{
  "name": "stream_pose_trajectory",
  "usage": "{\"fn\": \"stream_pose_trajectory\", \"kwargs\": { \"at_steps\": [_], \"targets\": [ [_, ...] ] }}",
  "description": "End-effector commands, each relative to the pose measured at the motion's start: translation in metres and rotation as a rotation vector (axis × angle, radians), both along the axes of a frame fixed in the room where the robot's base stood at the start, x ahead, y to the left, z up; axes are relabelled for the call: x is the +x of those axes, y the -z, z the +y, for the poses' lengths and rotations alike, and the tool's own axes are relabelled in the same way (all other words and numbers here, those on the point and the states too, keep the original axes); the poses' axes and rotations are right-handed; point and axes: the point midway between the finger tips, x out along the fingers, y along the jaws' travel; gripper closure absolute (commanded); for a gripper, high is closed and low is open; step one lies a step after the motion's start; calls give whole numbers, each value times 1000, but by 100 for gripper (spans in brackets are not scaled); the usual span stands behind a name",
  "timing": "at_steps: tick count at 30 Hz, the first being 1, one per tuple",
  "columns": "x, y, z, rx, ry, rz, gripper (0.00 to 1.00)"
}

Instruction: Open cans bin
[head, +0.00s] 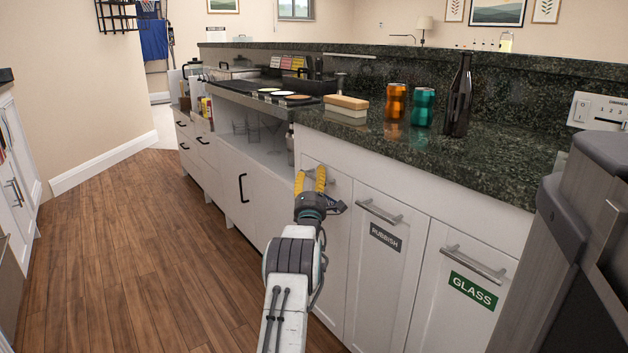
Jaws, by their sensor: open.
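White cabinet fronts stand under the dark green stone counter. The leftmost narrow front (338,225) lies behind my gripper and is closed; any label on it is hidden by my arm, so I cannot read whether it says cans. Its handle (333,178) is partly covered by my fingers. My gripper (310,180), with yellow fingers, is open in front of that handle; I cannot tell whether it touches it. To its right are the closed rubbish front (378,270) with a grey label and the closed glass front (455,270) with a green label.
On the counter (400,155) stand a sponge-like block (346,104), an orange can (396,102), a teal can (423,107) and a dark bottle (458,100). A dark grey metal appliance (590,240) stands close at right. The wooden floor (150,250) at left is clear.

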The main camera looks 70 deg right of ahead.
Motion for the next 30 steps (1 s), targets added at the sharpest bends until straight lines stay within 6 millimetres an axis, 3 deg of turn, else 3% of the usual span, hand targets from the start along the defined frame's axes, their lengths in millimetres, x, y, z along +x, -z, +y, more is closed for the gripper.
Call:
{"fn": "stream_pose_trajectory", "kwargs": {
  "at_steps": [4, 20, 30],
  "targets": [
    [0, 0, 0, 0, 0, 0, 52],
    [0, 0, 0, 0, 0, 0, 100],
    [0, 0, 0, -1, 0, 0, 100]
  ]
}}
